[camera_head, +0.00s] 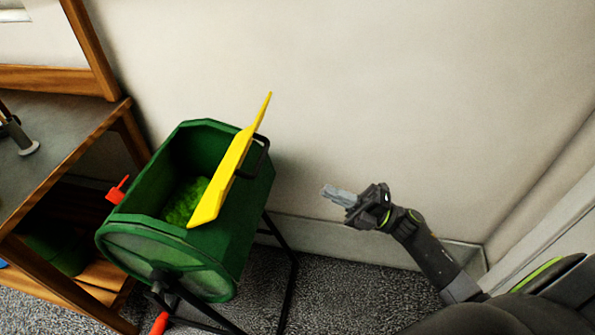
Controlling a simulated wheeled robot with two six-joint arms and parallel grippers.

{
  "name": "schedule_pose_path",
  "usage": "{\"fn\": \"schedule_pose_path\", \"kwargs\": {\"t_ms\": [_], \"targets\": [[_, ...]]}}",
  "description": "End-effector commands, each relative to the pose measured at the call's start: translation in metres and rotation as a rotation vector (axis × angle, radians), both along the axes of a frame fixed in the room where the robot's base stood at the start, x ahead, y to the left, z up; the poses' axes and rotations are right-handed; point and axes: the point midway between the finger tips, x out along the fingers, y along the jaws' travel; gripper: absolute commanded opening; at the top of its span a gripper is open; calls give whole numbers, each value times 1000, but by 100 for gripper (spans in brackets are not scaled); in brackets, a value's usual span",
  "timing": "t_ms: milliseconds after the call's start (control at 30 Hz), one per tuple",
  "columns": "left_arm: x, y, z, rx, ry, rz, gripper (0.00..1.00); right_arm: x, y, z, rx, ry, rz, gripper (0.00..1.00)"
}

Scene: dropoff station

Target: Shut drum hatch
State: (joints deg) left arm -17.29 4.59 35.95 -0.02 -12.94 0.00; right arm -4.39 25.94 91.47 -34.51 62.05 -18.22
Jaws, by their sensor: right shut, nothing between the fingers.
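A green drum (235,250) on a black frame stands left of the picture's middle. Its yellow hatch (236,165) stands open and tilted up on the drum's right side. A black handle (258,160) sits on the hatch's right face. Through the opening, green leafy matter (183,203) shows inside the drum. My right gripper (327,191) is shut and empty, to the right of the hatch and apart from it, pointing left. My left gripper is not in view.
A wooden table (50,140) with a dark top and lower shelf stands at the left. A red latch-like part (117,190) is on the drum's left side. A plain wall (400,80) lies behind. Grey carpet (340,300) is clear right of the drum.

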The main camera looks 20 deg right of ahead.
Motion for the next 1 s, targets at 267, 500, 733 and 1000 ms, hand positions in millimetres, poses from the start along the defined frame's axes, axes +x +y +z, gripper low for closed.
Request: {"fn": "schedule_pose_path", "kwargs": {"t_ms": [267, 500, 733, 1000], "targets": [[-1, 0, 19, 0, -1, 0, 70, 26, 39, 26, 8, -3, -1, 0], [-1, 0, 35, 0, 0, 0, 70, 50, 76, 46, 8, 1, -2, 0], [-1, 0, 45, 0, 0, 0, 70, 65, 98, 55, 6, 2, -3, 0], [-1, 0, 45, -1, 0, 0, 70, 68, 102, 56, 4, 3, -3, 0]]}}
